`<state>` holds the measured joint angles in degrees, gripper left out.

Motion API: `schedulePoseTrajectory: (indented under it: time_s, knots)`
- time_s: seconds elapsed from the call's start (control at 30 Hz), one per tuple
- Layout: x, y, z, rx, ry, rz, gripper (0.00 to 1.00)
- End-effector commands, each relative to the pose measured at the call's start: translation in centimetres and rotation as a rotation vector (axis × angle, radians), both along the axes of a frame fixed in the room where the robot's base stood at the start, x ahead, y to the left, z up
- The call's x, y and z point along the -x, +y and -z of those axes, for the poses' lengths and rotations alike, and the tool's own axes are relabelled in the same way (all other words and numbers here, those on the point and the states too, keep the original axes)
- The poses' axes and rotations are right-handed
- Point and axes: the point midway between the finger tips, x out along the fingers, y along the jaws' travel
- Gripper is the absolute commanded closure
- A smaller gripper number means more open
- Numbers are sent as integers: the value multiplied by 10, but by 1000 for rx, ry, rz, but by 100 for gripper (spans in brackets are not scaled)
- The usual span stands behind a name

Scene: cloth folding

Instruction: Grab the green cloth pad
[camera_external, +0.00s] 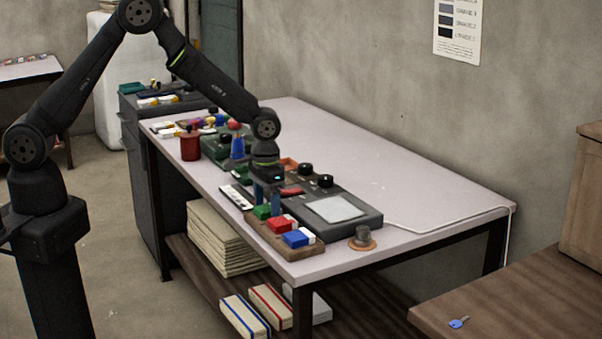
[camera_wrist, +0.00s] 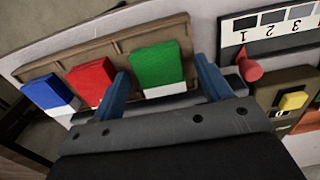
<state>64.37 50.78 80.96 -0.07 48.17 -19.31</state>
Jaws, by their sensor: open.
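The green cloth pad (camera_wrist: 157,64) lies in a brown wooden tray (camera_wrist: 118,44), at the right end of a row of pads in the wrist view. It also shows as a small green block (camera_external: 261,212) in the external view. My gripper (camera_wrist: 161,68) is open, with one blue finger on each side of the green pad. The left finger is between the green pad and the red pad (camera_wrist: 90,79). I cannot tell whether either finger touches the pad. In the external view my gripper (camera_external: 267,206) points down at the tray.
A blue pad (camera_wrist: 48,91) lies beyond the red one. A numbered white strip (camera_wrist: 272,22) and a red cone-shaped piece (camera_wrist: 249,69) are right of my gripper. A dark device with a pale panel (camera_external: 336,209) stands beside the tray. The table's back right (camera_external: 420,185) is mostly clear.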

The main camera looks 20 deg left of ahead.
Motion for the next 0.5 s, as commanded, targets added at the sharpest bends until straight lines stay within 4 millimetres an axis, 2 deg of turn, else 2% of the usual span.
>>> schedulePoseTrajectory:
  time_s: [0.07,0.3,0.33,0.5]
  knots:
    - [0,0,0,0,0,0,29]
    - [0,0,0,0,0,0,74]
    - [0,0,0,0,0,0,77]
    - [0,0,-1,0,0,0,77]
